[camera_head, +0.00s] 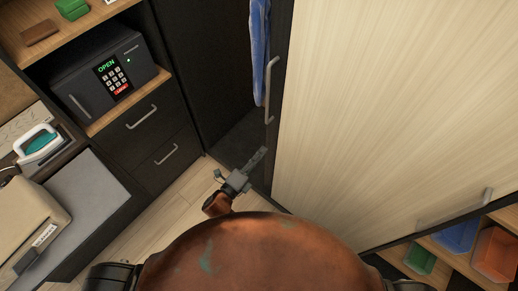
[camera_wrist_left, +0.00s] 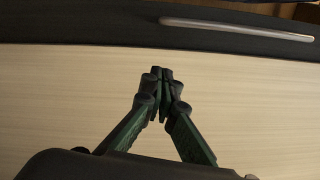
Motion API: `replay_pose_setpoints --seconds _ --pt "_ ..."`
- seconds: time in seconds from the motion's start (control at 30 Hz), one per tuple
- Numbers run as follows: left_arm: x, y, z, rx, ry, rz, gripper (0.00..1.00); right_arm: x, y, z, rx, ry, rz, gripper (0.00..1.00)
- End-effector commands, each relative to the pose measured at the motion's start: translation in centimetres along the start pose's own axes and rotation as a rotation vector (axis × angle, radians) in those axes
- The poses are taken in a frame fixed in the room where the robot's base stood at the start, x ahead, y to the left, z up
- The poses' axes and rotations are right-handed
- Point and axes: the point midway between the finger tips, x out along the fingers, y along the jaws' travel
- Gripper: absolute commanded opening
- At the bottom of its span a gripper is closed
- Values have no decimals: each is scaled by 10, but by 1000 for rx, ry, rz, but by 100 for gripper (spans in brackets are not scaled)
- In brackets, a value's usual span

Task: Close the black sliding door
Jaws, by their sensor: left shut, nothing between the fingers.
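The sliding door shows in the head view as a black edge strip (camera_head: 282,75) with a long grey vertical handle (camera_head: 269,92), beside a large light-wood panel (camera_head: 390,110). A dark wardrobe opening (camera_head: 222,65) is uncovered to the left of the strip. My left gripper (camera_head: 262,153) is shut and empty, below the handle's lower end, near the foot of the black strip. In the left wrist view, its fingertips (camera_wrist_left: 162,72) meet in front of the light-wood panel (camera_wrist_left: 60,90). The black strip (camera_wrist_left: 80,28) and the handle (camera_wrist_left: 235,28) lie beyond them. Contact cannot be told.
A blue garment (camera_head: 260,50) hangs in the opening. Drawers (camera_head: 150,135) and a safe (camera_head: 108,75) stand left of it. A grey counter (camera_head: 85,205) is at far left. Open shelves with coloured bins (camera_head: 495,255) are at lower right. Some wooden floor (camera_head: 160,215) is clear.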

Motion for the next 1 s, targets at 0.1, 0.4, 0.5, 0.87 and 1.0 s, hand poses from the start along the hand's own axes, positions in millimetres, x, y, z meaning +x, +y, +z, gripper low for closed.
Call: replay_pose_setpoints --seconds 0.1,0.4,0.5,0.87,1.0 --pt "26 -2 0 0 0 -3 0 -2 -1 4 1 -5 -1 40" --pt "80 0 8 1 -2 2 0 -4 -6 5 4 -7 -6 40" --pt "82 0 23 1 -2 2 0 -6 -7 4 5 -6 -7 40" --pt "86 1 40 -4 -1 2 0 -8 -6 4 4 -6 -6 40" --pt "85 1 40 -4 -2 2 0 -8 -4 4 3 -6 -4 40"
